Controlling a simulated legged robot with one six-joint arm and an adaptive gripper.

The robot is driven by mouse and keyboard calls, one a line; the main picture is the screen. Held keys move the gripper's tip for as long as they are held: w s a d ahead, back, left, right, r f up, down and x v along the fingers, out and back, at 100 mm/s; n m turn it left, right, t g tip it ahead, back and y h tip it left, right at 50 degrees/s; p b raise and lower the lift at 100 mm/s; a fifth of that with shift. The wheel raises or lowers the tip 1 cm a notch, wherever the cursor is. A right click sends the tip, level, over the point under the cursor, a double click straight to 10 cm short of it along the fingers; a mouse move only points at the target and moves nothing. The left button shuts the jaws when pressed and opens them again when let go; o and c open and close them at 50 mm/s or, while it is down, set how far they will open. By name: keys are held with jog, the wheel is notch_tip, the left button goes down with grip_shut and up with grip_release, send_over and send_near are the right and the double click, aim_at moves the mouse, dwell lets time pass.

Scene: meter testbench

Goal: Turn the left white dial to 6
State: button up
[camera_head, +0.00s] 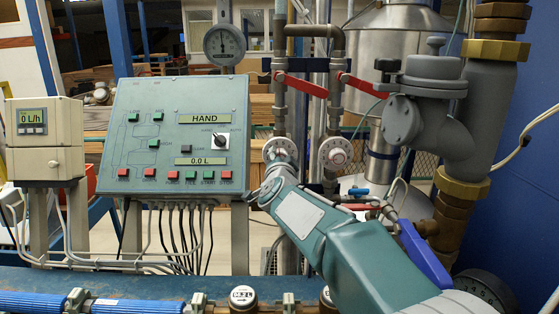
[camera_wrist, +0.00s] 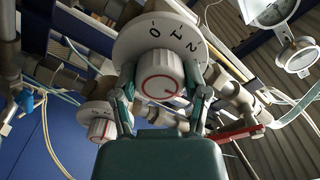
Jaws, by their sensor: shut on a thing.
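The left white dial (camera_head: 280,148) is on the pipework right of the green panel, partly covered by my gripper (camera_head: 274,172). In the wrist view its white knob (camera_wrist: 159,72), with a red ring and red mark, sits between the two fingers of my gripper (camera_wrist: 161,84), which are shut on it from both sides. The dial's numbered disc (camera_wrist: 135,42) shows a 0 and a few other digits at its upper edge; the rest is hidden. I cannot tell the exact setting.
The right white dial (camera_head: 335,153) is close beside, and also shows in the wrist view (camera_wrist: 102,123). Red lever handles (camera_head: 301,85) are above. A green control panel (camera_head: 170,135) stands left; a thick grey pipe (camera_head: 488,110) is at the right.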

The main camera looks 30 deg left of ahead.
jog(key=m, duration=0.5)
jog(key=shift+a+f+m, duration=0.1)
jog(key=shift+f+m, duration=0.3)
jog(key=shift+m, duration=2.2)
jog(key=o, duration=1.1)
jog(key=shift+o, duration=0.2)
jog(key=shift+r, duration=0.25)
